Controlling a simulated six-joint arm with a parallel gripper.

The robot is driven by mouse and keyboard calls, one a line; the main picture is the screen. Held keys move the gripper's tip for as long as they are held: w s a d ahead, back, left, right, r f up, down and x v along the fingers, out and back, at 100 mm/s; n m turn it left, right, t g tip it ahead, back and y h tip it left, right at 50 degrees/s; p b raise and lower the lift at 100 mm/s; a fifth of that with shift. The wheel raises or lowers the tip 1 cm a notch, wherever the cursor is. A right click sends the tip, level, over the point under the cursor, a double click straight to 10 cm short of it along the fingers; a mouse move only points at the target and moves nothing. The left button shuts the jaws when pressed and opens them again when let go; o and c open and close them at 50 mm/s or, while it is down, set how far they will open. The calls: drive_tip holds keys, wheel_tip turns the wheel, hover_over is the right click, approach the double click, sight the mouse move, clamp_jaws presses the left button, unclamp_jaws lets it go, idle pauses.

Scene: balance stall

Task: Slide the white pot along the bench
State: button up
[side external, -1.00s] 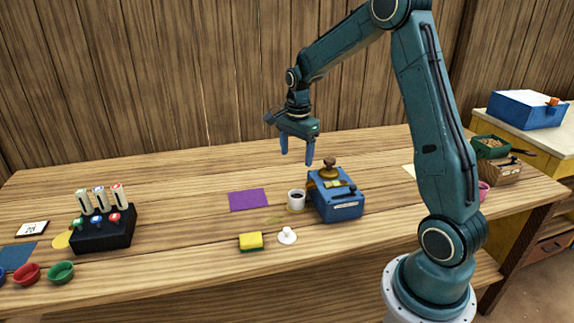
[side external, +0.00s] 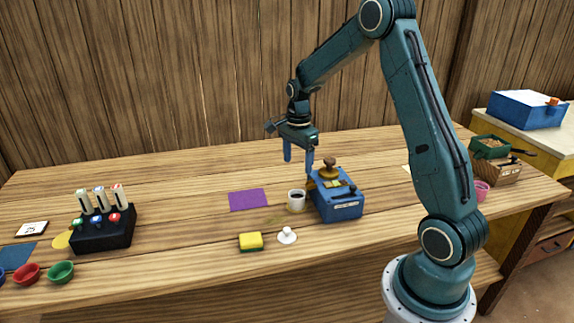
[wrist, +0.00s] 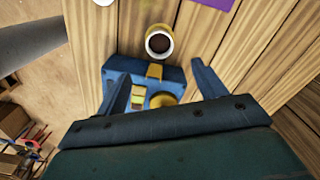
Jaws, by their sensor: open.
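The white pot (side external: 292,202), a small round cup with dark contents, stands upright on the bench (side external: 180,180) just left of a blue box. In the wrist view the pot (wrist: 150,50) is seen from above, beyond the fingers, with its dark contents showing. A yellowish patch shows at its edge. My gripper (side external: 298,164) is open and empty. It hangs above and behind the pot and the box, with its fingers pointing down. In the wrist view its two fingers (wrist: 159,74) are spread over the box.
The blue box (side external: 340,207) with a brass knob stands close right of the pot. A purple mat (side external: 248,200) lies to the left. A yellow sponge (side external: 251,242) and a small white knobbed piece (side external: 287,236) lie in front. The bench left of the mat is clear up to a black rack (side external: 103,232).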

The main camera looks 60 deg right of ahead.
sight(296, 194)
wheel_tip(296, 194, down, 13)
drive_tip(key=shift+r, duration=0.2)
idle(0.5)
drive_tip(key=c, duration=1.3)
drive_tip(key=shift+w, duration=0.15)
drive_tip(key=shift+w+a, duration=0.8)
drive_tip(key=shift+w, duration=1.75)
drive_tip(key=shift+w+a, duration=0.85)
drive_tip(key=shift+w, duration=1.7)
drive_tip(key=shift+w+a, duration=0.8)
drive_tip(key=shift+w, duration=1.75)
drive_tip(key=o, duration=1.3)
